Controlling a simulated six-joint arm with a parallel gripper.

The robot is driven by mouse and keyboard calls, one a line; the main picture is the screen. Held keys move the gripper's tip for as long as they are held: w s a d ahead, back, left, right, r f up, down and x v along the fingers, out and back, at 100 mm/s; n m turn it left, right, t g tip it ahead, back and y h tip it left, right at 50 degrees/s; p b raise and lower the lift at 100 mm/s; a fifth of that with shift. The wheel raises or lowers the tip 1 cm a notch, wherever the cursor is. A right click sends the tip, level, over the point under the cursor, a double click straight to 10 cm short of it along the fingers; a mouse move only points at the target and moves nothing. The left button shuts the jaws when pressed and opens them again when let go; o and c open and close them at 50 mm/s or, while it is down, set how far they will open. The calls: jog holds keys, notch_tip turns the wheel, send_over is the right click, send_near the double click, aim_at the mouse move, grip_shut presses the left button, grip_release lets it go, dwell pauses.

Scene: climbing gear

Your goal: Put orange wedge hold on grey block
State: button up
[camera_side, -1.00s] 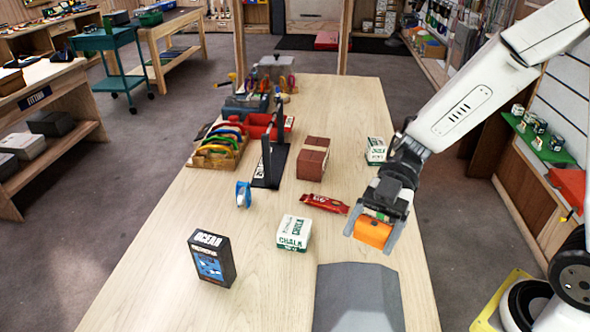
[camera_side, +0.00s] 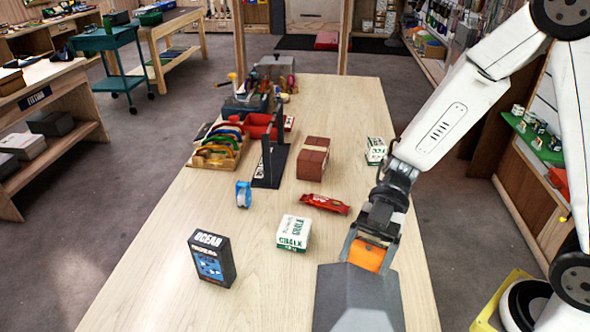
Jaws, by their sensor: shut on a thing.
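The orange wedge hold (camera_side: 367,256) is between the two fingers of my gripper (camera_side: 366,258), which is shut on it. The hold is over the far edge of the grey block (camera_side: 358,300). I cannot tell whether it touches the block's top. The grey block lies at the near end of the wooden table, its near side cut off by the picture's bottom edge. The fingers hide the sides of the hold.
A white chalk box (camera_side: 294,233) and a red packet (camera_side: 325,203) lie left of my gripper. A dark upright box (camera_side: 212,258) stands at the near left. Brick-red blocks (camera_side: 312,159) and another chalk box (camera_side: 376,151) are farther back. Bare table (camera_side: 150,300) shows at the near left.

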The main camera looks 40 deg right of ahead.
aim_at(361, 280)
jog(key=shift+f, duration=0.2)
jog(key=shift+f, duration=1.7)
jog(key=shift+f, duration=0.1)
jog(key=o, duration=1.1)
jog(key=shift+r, duration=0.2)
jog(key=v, duration=1.2)
